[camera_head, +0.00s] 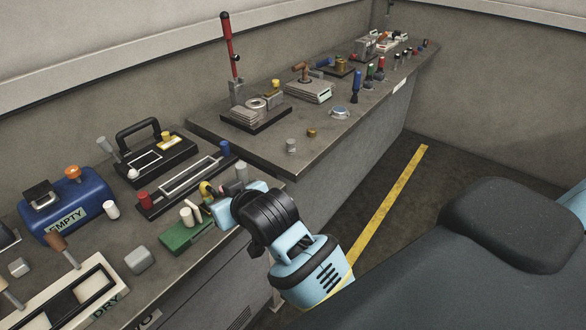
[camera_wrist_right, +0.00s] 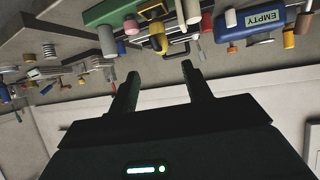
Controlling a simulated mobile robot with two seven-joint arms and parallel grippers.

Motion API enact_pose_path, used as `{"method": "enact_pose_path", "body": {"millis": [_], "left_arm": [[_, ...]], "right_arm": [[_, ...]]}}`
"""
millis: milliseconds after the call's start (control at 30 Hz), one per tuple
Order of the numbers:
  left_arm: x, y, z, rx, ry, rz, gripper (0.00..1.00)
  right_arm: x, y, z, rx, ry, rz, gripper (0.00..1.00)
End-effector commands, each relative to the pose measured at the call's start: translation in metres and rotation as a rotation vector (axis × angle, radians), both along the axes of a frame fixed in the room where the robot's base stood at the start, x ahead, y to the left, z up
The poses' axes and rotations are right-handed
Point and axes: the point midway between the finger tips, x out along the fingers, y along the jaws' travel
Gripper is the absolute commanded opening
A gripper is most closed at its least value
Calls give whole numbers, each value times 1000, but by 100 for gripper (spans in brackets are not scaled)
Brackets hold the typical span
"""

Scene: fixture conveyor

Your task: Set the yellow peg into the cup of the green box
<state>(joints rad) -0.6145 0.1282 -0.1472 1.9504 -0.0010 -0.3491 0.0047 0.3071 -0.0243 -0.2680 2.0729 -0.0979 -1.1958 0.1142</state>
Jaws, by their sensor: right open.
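A yellow piece (camera_head: 206,188), which looks like the yellow peg, stands just beyond the box. It also shows in the wrist view (camera_wrist_right: 157,29), beyond the fingertips. Its lower part and the cup cannot be made out. My right gripper (camera_head: 215,195) is near the box and the yellow piece; its fingers (camera_wrist_right: 158,68) are apart with nothing between them. My left gripper is not in view.
The blue box (camera_head: 82,212) marked EMPTY stands left of the green box. A red cylinder (camera_head: 144,199), a grey block (camera_head: 140,260) and a black slotted tray (camera_head: 160,205) are close by. A second bench (camera_head: 300,158) with several fixtures runs to the back.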

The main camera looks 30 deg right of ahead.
Motion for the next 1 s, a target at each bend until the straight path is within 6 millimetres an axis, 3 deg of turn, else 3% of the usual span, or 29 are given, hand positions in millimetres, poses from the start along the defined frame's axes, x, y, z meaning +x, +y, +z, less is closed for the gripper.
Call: {"method": "enact_pose_path", "body": {"millis": [133, 267, 400, 600, 800, 900, 1000], "left_arm": [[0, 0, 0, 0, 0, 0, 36], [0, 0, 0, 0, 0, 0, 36], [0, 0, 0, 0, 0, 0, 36], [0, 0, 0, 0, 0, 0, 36], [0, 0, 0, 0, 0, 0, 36], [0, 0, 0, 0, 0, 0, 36], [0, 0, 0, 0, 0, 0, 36]], "right_arm": [[-10, -4, -26, -1, 22, 1, 49], [-37, -13, -84, -5, 62, 9, 49], [-87, -27, -154, -9, 107, 17, 49], [-178, -47, -235, -17, 166, 29, 49], [-258, -63, -276, -25, 204, 37, 49], [-280, -67, -284, -26, 211, 41, 49], [-289, -69, -287, -28, 213, 42, 49]]}}
